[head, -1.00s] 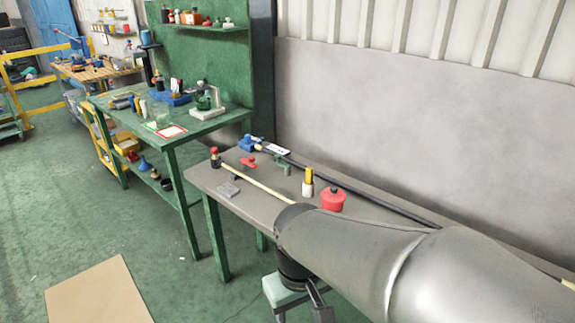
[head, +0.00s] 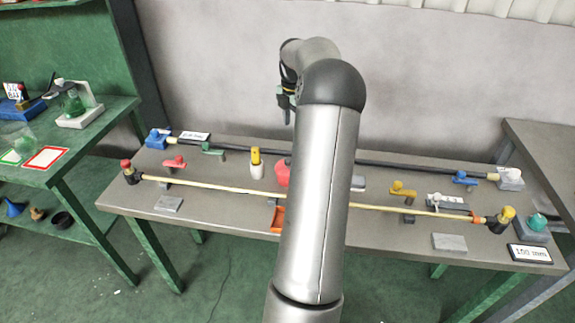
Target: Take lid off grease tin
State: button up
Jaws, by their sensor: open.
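A red tin (head: 282,174), which looks like the grease tin, stands on the grey table (head: 225,212), left of my arm. My arm hides its right part, and I cannot make out its lid clearly in the head view. My gripper (head: 288,117) is above and beyond the tin in the picture, pointing down and apart from it. It is open, small and partly hidden behind my arm, with nothing seen in it.
A yellow-topped white bottle (head: 256,164) stands just left of the tin. An orange tray (head: 277,218) lies in front, partly hidden by my arm. A pale rod (head: 215,188) and a black rod (head: 410,167) run along the table. A green workbench (head: 70,150) is at left.

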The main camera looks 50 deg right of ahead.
notch_tip(320, 180, down, 10)
jog(key=shift+w+a+r+p, duration=0.15)
jog(key=shift+r+p, duration=0.1)
jog(key=shift+p, duration=0.4)
jog(key=shift+w+a+f+p, duration=0.15)
jog(key=shift+f+p, duration=0.15)
jog(key=shift+f, duration=0.65)
jog(key=shift+w+a+f+p, duration=0.15)
jog(key=shift+f+p, duration=0.1)
jog(key=shift+f, duration=0.65)
jog(key=shift+a+f+p, duration=0.15)
jog(key=shift+f+p, duration=0.15)
jog(key=shift+f, duration=0.65)
jog(key=c, duration=1.1)
